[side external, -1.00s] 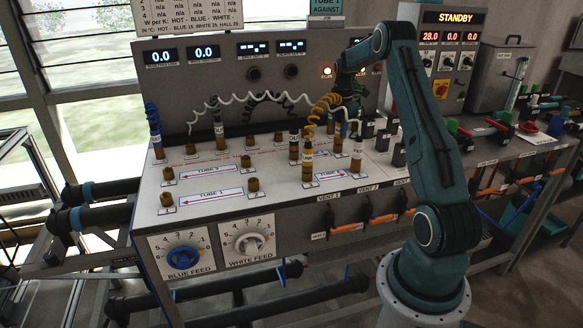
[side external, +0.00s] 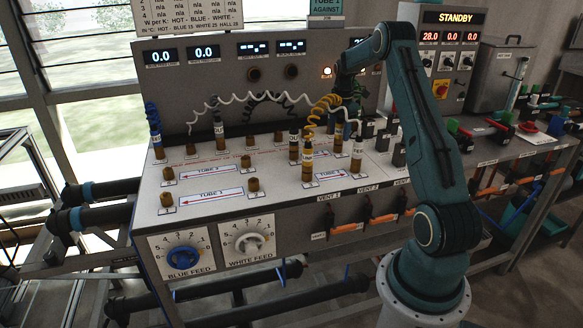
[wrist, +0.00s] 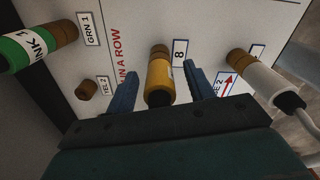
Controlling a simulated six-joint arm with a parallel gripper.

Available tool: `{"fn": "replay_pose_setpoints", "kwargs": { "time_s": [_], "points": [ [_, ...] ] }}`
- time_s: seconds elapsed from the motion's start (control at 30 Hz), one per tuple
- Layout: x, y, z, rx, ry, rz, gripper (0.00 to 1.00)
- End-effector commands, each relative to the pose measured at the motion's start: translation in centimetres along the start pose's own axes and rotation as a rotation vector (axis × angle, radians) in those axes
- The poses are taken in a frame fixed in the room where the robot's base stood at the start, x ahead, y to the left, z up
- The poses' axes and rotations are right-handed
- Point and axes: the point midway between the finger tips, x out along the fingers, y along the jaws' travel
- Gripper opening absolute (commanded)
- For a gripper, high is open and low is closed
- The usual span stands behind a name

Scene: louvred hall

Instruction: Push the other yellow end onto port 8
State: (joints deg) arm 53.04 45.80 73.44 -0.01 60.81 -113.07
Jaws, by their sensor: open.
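In the wrist view a yellow end (wrist: 160,82) stands on the brass stub beside the label 8 (wrist: 180,52). Some brass shows beyond it; I cannot tell how fully it is seated. My gripper (wrist: 160,88) is open, with one blue finger on each side of the yellow end and a visible gap to each. In the side view my gripper is largely hidden behind the coil and plugs. A yellow coiled tube (side external: 322,108) runs from the front yellow end (side external: 308,165), upright on the bench panel, up towards my gripper.
A white plug (wrist: 262,78) stands close on the right, and a green plug (wrist: 30,50) at the upper left. The bare YEL 2 stub (wrist: 86,90) is on the left. A white coiled tube (side external: 260,98) arches over the panel. Bare stubs (side external: 253,185) stand at the front.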

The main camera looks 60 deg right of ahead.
Motion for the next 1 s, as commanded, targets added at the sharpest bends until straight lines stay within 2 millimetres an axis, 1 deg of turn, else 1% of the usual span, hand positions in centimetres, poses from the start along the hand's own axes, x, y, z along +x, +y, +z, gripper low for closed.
{"fn": "replay_pose_setpoints", "kwargs": {
  "time_s": [0.5, 0.6, 1.0],
  "points": [
    [-4.0, 0.1, 0.0, 0.0, -0.001, 0.003, 0.53],
    [-4.6, 0.0, 0.0, 0.0, -0.001, 0.002, 0.53],
    [-4.9, 0.0, 0.0, 0.0, 0.0, 0.001, 0.53]
  ]
}}
